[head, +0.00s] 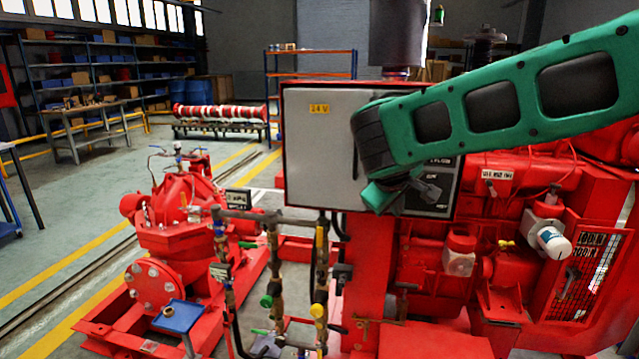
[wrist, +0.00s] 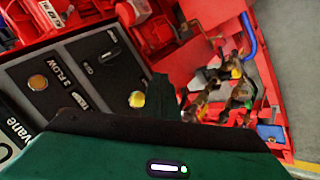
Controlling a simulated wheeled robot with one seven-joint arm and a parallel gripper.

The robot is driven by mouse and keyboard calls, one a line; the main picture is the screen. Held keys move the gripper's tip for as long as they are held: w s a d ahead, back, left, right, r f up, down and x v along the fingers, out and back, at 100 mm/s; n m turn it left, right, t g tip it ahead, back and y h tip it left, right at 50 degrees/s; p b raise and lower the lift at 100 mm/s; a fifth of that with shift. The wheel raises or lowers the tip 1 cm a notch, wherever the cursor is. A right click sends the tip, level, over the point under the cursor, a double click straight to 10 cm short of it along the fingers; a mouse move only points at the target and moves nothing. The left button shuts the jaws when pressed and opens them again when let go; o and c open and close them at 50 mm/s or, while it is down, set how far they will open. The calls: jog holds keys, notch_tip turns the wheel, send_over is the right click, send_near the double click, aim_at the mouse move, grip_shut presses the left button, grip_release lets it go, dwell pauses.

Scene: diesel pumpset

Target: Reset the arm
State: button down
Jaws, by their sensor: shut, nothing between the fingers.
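My green arm reaches in from the right in the head view and folds at a dark joint in front of the control panel. In the wrist view my gripper (wrist: 161,94) shows as a dark narrow shape, shut and empty. The control panel (head: 446,192) has a dark face with labels, partly hidden by my arm. Its face also fills the left of the wrist view (wrist: 75,75), with round yellowish lamps and a switch. I cannot tell how far the gripper is from the panel.
A grey cabinet door (head: 318,150) with a yellow label stands left of my gripper. A red pump (head: 172,225) and upright pipes with valves (head: 320,270) stand lower left. The red engine (head: 500,255) lies below and right of my arm. Open floor (head: 60,235) is at left.

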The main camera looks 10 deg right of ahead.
jog(key=s+d+f+m+g, duration=0.3)
jog(key=s+d+f+m, duration=0.1)
jog(key=s+d, duration=0.6)
jog(key=s+d+f+m+g+y, duration=0.1)
jog(key=s+d+f+m, duration=0.1)
jog(key=s, duration=0.6)
jog(key=s+d+f+m+g+y, duration=0.2)
jog(key=s+m, duration=0.1)
jog(key=s, duration=0.6)
jog(key=s+d+f+m+g+y, duration=0.1)
jog(key=s+d+f+m, duration=0.1)
jog(key=s, duration=0.7)
jog(key=shift+s+d+f+m+y, duration=0.15)
jog(key=shift+s+f+m+y, duration=0.15)
jog(key=shift+f+m, duration=0.3)
jog(key=shift+w, duration=0.1)
jog(key=shift+w+f+g, duration=0.2)
jog(key=shift+w+g, duration=0.1)
jog(key=shift+w, duration=0.3)
jog(key=c, duration=2.5)
grip_release()
